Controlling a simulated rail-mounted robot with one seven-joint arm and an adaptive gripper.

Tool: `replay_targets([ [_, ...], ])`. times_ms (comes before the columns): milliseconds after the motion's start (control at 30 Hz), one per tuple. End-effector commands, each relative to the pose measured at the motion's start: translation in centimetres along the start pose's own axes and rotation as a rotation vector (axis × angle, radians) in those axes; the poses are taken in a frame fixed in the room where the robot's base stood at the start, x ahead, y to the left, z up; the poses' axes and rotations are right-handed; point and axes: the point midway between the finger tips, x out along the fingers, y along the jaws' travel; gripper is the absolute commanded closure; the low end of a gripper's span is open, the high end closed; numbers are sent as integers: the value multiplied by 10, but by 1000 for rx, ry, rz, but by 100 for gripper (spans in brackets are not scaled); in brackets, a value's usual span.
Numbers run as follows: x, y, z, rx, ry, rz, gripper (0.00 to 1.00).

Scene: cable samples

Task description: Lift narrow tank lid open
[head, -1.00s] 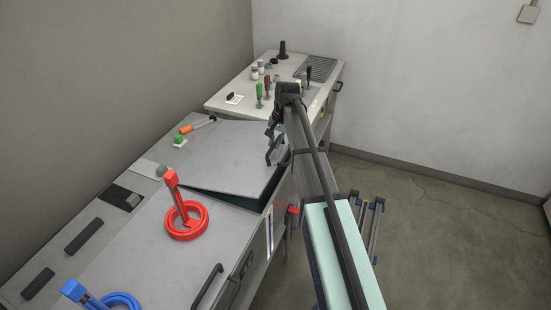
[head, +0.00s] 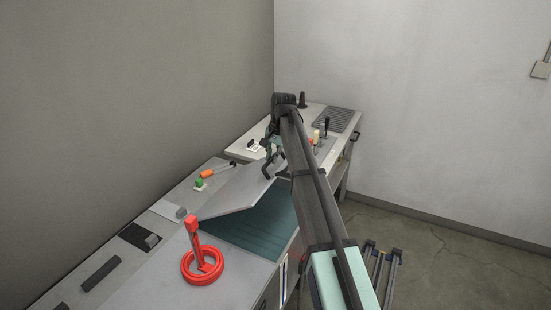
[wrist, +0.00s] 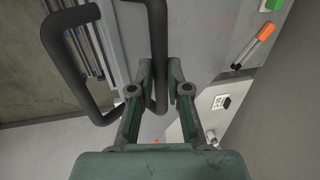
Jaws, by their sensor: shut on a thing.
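The narrow tank lid (head: 238,190) is a grey panel tilted up, hinged toward the wall side. Below it the teal tank interior (head: 262,222) shows as an open gap. My gripper (head: 270,163) is at the lid's raised edge, by its dark bar handle. In the wrist view, my gripper (wrist: 160,88) is shut on one leg of the dark lid handle (wrist: 157,35), which passes between the fingers. The lid's hinge line is partly hidden from view.
Orange and green pieces (head: 207,174) sit along the wall side. A second bench (head: 313,112) with small items stands beyond.

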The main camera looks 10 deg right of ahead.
Motion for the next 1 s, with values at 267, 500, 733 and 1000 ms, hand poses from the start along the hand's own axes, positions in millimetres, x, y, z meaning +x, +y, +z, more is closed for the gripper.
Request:
replay_targets([
  [267,5,-5,2,-6,-6,-9,59],
  [500,3,-3,1,-3,-4,-6,59],
  [733,-4,-2,1,-2,-3,-6,59],
  [1000,-47,-2,0,-3,-2,-7,59],
])
